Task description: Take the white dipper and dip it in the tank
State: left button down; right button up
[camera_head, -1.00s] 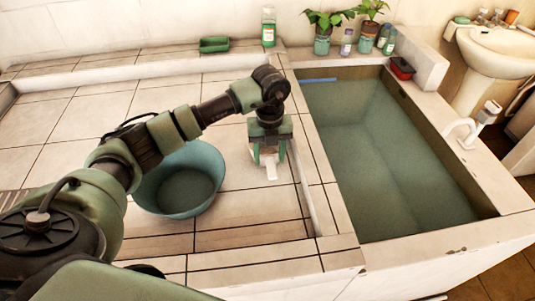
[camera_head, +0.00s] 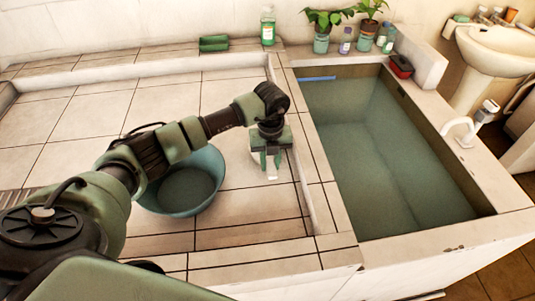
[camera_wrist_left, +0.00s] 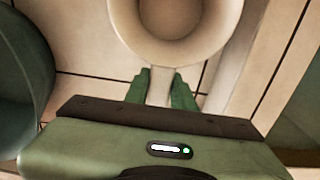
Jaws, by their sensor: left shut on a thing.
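The white dipper (camera_wrist_left: 228,22) shows in the left wrist view as a round, open cup at the top. Its short handle (camera_wrist_left: 160,88) lies between the green fingers of my left gripper (camera_wrist_left: 162,92), which is shut on it. In the head view, my left gripper (camera_head: 270,162) points down over the tiled ledge, just left of the tank (camera_head: 430,236). There the dipper is mostly hidden behind the gripper, with the handle end (camera_head: 272,174) showing below the fingers. The tank holds greenish water (camera_head: 385,170). My right gripper is not in view.
A blue-green basin (camera_head: 208,205) stands on the tiles left of my gripper. A raised tiled rim (camera_head: 322,205) separates ledge and tank. Potted plants (camera_head: 322,40) and bottles (camera_head: 268,28) stand along the back.

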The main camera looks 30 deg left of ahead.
pick_arm(q)
jog(key=shift+r, duration=0.15)
jog(key=shift+r, duration=0.6)
notch_tip(320, 180, up, 19)
jog(key=b, duration=0.1)
jog(key=shift+f+b, duration=0.2)
jog(key=shift+b, duration=0.1)
